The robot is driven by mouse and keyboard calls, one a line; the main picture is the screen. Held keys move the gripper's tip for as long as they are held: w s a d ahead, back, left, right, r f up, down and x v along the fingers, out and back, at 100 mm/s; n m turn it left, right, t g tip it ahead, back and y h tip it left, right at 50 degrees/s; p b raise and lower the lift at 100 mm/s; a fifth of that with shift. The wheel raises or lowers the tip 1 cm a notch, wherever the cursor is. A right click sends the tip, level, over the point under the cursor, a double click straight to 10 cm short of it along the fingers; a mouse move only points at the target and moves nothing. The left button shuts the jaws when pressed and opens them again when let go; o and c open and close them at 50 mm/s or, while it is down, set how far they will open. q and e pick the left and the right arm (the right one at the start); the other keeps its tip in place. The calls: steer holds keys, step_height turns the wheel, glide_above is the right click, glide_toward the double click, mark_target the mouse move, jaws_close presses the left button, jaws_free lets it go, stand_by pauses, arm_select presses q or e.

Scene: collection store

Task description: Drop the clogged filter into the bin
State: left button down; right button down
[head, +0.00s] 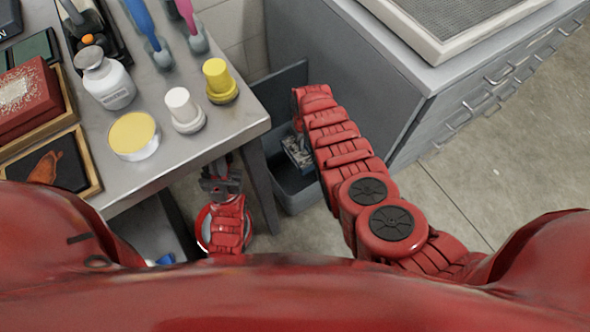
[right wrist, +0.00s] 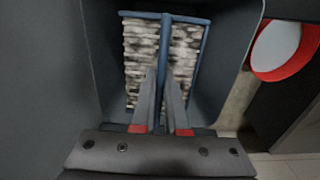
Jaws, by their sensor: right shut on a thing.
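The clogged filter (right wrist: 187,52) has a blue frame with a centre bar and grey-white pleats blotched with black. My right gripper (right wrist: 161,82) is shut on the centre bar. In the right wrist view, the dark grey walls of the bin (right wrist: 227,62) surround the filter. In the head view, the bin (head: 296,197) stands on the floor between the table and the cabinet, and my right arm reaches down over it, hiding part of it. My left gripper (head: 221,178) hangs beside the table's front edge; its jaws are too small to read.
The metal table (head: 213,138) on the left holds a white bottle (head: 107,80), a yellow-topped tin (head: 134,135), white and yellow capped containers, brushes and framed boxes. A grey drawer cabinet (head: 400,120) with a screened tray (head: 440,40) stands right of the bin. The floor at right is clear.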

steer(key=shift+f, duration=0.4)
steer(key=shift+r, duration=0.1)
steer(key=c, duration=0.9)
jaws_free()
steer(key=shift+o, duration=0.2)
